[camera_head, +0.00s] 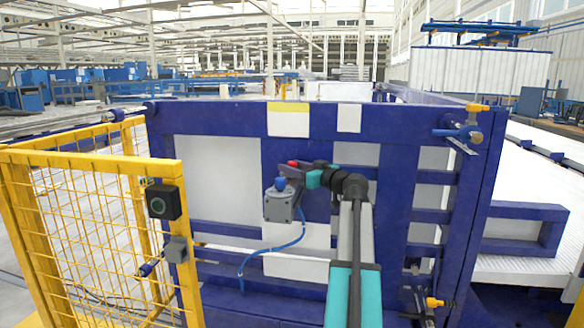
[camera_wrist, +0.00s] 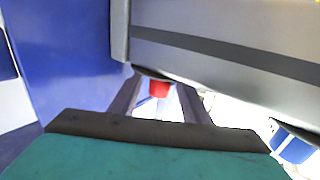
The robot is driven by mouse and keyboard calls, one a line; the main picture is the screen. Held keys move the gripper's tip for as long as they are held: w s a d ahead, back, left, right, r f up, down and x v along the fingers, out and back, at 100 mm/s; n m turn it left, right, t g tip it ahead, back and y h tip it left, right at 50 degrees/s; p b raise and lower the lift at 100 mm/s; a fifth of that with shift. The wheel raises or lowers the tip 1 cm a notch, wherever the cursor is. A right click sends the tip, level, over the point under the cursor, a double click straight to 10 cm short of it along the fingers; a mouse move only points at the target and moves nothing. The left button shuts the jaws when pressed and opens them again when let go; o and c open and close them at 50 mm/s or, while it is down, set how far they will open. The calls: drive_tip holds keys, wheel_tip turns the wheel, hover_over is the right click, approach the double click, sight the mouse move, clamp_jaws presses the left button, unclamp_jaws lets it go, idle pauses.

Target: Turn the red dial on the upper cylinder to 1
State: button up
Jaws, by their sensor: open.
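The red dial (camera_wrist: 159,89) shows in the wrist view between the two fingers of my gripper (camera_wrist: 159,82), below a grey bar-shaped body (camera_wrist: 230,50). The fingers stand open, one on each side of the dial; I cannot tell whether either touches it. The dial's number marks are not readable. In the head view a small red spot (camera_head: 292,163) shows beside my gripper (camera_head: 288,173), at the blue panel. The dial and upper cylinder are mostly hidden there by my gripper and arm.
A grey box with a blue knob (camera_head: 281,200) sits just below my gripper, with a blue hose (camera_head: 265,250) hanging from it. The blue frame (camera_head: 225,118) stands around them. A yellow mesh gate (camera_head: 95,225) is at the left. A blue part (camera_wrist: 291,145) shows at lower right in the wrist view.

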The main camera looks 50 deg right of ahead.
drive_tip(key=shift+w, duration=0.35)
drive_tip(key=c, duration=1)
drive_tip(key=shift+c, duration=0.2)
